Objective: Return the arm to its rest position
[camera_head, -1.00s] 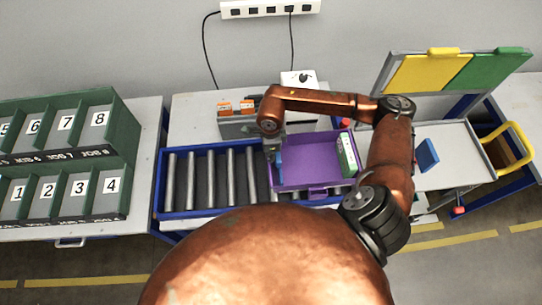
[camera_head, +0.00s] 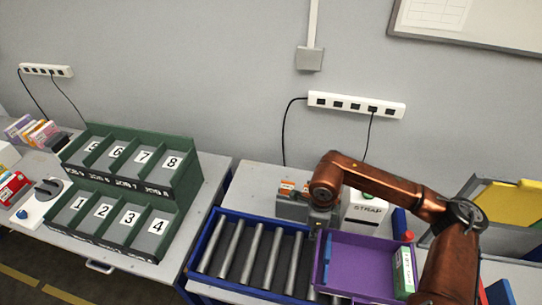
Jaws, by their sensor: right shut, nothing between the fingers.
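My right arm, copper coloured, comes in from the right and bends down over the roller conveyor and the purple tray. My right gripper (camera_head: 322,228) hangs at the tray's back left corner and is shut, with nothing seen held. It is small and partly hidden by the wrist, and a narrow blue piece shows just below it. The purple tray (camera_head: 362,268) stands at the right end of the conveyor. A green and white box (camera_head: 403,270) stands inside it at the right. My left gripper is not in view.
Rollers (camera_head: 250,255) in a blue frame lie left of the tray. A grey holder (camera_head: 292,208) and a white STRAP box (camera_head: 362,212) stand behind. Green numbered bins (camera_head: 130,205) stand on the left table. A yellow panel (camera_head: 508,203) is at the right.

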